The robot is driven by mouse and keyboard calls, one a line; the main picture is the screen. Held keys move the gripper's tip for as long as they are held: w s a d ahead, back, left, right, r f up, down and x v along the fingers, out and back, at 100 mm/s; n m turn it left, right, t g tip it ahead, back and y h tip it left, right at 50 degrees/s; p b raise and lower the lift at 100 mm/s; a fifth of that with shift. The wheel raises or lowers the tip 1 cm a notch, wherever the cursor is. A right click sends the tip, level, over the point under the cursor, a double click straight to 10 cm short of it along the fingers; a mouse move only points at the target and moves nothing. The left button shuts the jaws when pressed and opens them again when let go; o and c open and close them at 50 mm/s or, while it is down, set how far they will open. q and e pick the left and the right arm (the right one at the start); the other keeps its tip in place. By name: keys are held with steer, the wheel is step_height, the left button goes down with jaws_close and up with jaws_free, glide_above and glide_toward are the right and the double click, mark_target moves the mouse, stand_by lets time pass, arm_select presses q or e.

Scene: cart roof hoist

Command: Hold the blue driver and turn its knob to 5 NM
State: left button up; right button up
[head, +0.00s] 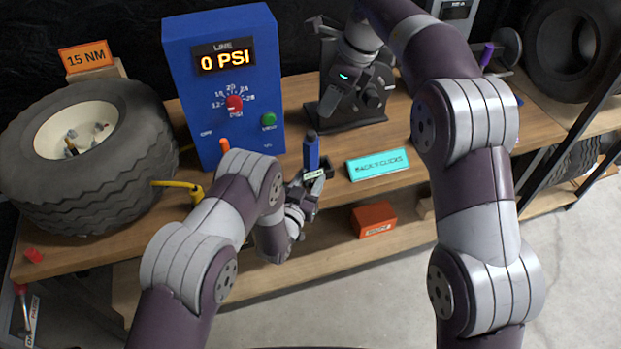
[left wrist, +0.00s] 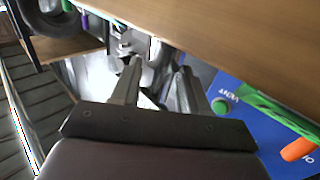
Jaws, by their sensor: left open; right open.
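The blue driver (head: 311,152) stands upright near the front edge of the workbench, with a dark top and a small pale label at its lower end. My left gripper (head: 314,186) is low at the bench edge, right by the driver's lower end. Its fingers are apart in the left wrist view (left wrist: 158,88), and I cannot make out the driver between them. Whether they touch it is unclear. The knob's setting is not readable. My right gripper (head: 345,100) is open, higher and farther back, in front of a black device (head: 372,98).
A blue pressure box (head: 224,85) reading 0 PSI stands left of the driver. A wheel (head: 85,150) with a 15 NM sign (head: 86,57) is at far left. A teal BACK 11 CLICKS sign (head: 378,165) is right of the driver. An orange-red box (head: 374,220) sits on the lower shelf.

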arm_select(q)
steer(key=shift+w+d, duration=0.15)
steer(key=shift+w, duration=0.25)
jaws_close()
steer(key=shift+s+f, duration=0.1)
stand_by(0.3)
